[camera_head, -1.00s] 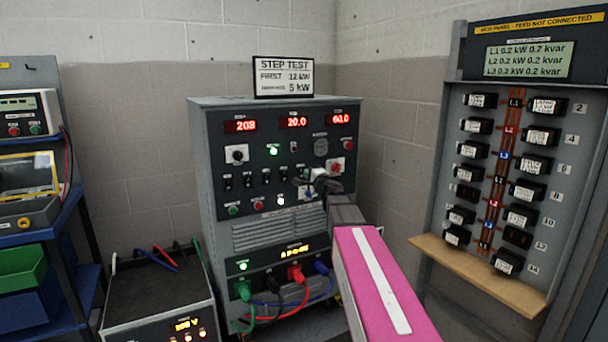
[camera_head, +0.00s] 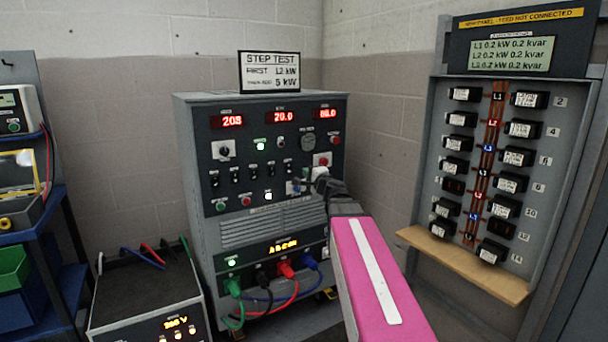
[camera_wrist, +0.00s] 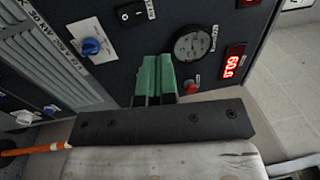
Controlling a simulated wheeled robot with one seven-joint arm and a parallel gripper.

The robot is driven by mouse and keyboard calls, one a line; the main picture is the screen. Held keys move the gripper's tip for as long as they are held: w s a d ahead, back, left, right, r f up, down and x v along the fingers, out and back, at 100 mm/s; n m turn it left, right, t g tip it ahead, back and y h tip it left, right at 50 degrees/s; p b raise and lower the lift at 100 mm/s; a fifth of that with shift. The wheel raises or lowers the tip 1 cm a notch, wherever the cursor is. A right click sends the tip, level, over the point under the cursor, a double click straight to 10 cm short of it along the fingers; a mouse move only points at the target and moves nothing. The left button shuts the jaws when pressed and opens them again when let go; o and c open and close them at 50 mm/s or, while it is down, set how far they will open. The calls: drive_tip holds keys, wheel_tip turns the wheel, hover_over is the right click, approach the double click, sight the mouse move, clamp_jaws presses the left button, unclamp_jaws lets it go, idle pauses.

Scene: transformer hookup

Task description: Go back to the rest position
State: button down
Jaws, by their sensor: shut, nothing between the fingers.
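My gripper (camera_wrist: 156,80) shows in the wrist view with its two green fingers together and nothing between them. It is in front of the grey load cabinet's control face, beside a round gauge (camera_wrist: 193,44) and a red button (camera_wrist: 190,87). I cannot tell how far the fingertips are from the panel. In the head view my pink arm reaches to the right side of the load cabinet (camera_head: 272,215), and the fingers are hard to make out there. The cabinet's red displays (camera_head: 283,117) and several green lamps are lit.
A STEP TEST sign (camera_head: 270,71) stands on the cabinet. A wall panel (camera_head: 425,160) with several black breakers and a wooden ledge (camera_head: 465,263) is at the right. A blue shelf rack (camera_head: 50,210) and a dark bench unit (camera_head: 150,290) are at the left.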

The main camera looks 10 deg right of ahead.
drive_tip(key=s+a+f+n+g, duration=0.3)
drive_tip(key=f, duration=0.5)
drive_tip(key=s+a+f+n+g+y, duration=0.1)
drive_tip(key=s+a+f+n+g, duration=0.25)
drive_tip(key=f, duration=0.35)
drive_tip(key=s+a+f+n+g, duration=0.3)
drive_tip(key=f+n+g, duration=0.1)
drive_tip(key=f, duration=0.4)
drive_tip(key=s+d+f+n+g+h, duration=0.2)
drive_tip(key=s+f+g+h, duration=0.1)
drive_tip(key=s+f, duration=0.4)
drive_tip(key=s+d+f+n+g+h, duration=0.2)
drive_tip(key=s+d+f+g+h, duration=0.1)
drive_tip(key=s+f, duration=0.5)
drive_tip(key=shift+s+f+g+h, duration=0.15)
drive_tip(key=shift+g+h, duration=0.35)
drive_tip(key=shift+g, duration=0.45)
